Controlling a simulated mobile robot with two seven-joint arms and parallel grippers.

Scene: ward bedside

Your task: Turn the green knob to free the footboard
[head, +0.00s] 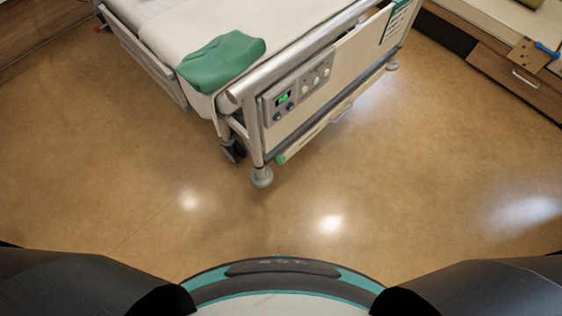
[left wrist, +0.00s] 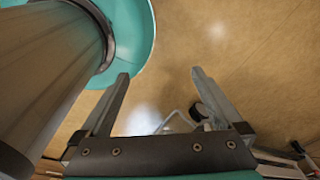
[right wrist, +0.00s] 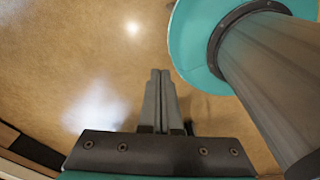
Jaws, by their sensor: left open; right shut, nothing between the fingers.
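The green knob (head: 280,159) is small and sits low on the near end of the bed's footboard (head: 345,75), just above the floor. The cream footboard has a silver rail and a grey control panel (head: 297,90) with a green-lit display. My left gripper (left wrist: 159,75) is open and empty in the left wrist view, with floor beneath it. My right gripper (right wrist: 160,72) is shut and empty in the right wrist view, also over floor. Neither gripper shows in the head view, and both are well apart from the knob.
A green folded cloth (head: 222,62) lies on the mattress corner. A bed caster (head: 261,177) stands below the near corner post. A wooden cabinet (head: 515,85) is at the right edge. The floor (head: 330,220) between me and the bed is clear.

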